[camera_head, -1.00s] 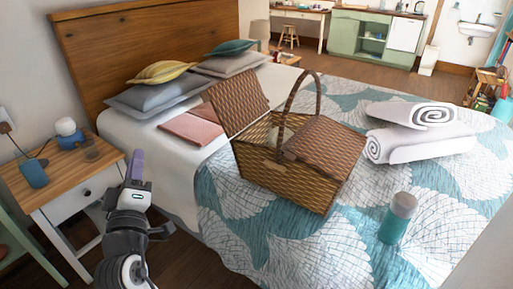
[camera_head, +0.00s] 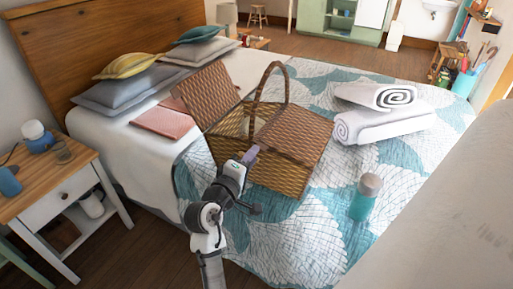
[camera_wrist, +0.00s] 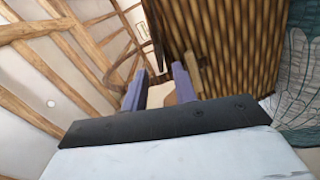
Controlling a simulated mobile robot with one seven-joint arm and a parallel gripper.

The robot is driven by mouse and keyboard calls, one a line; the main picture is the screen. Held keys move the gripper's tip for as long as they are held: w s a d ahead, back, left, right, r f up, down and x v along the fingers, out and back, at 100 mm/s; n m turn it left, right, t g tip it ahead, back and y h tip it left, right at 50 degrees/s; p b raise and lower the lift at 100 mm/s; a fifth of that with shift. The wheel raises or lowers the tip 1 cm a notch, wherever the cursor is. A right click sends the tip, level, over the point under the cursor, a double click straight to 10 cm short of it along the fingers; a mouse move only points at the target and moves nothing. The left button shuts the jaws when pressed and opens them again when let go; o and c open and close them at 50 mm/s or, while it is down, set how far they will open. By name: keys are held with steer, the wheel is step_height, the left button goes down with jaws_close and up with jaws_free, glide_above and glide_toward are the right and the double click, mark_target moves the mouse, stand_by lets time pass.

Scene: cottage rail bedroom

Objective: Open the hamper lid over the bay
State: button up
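The wicker hamper (camera_head: 278,178) stands on the bed with its arched handle (camera_head: 256,90) upright. Its left lid (camera_head: 207,95) is raised and leans back, with an opening below it. Its right lid (camera_head: 293,137) lies down over the other side. My gripper (camera_head: 250,156) is at the hamper's front, near the front left corner of the right lid. In the wrist view, the purple fingers (camera_wrist: 160,88) are apart, with the hamper's wicker (camera_wrist: 225,45) close ahead on the right. A small tan piece (camera_wrist: 193,72) shows by the right finger; whether they touch is unclear.
A teal bottle (camera_head: 365,197) stands on the bed right of the hamper. Rolled white towels (camera_head: 385,122) lie behind it. A folded pink cloth (camera_head: 163,118) and pillows (camera_head: 130,88) lie to the left. A nightstand (camera_head: 66,190) stands at the left.

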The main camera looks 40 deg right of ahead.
steer(key=x, duration=0.3)
steer(key=shift+w+d, duration=0.15)
steer(key=shift+d, duration=0.1)
jaws_close()
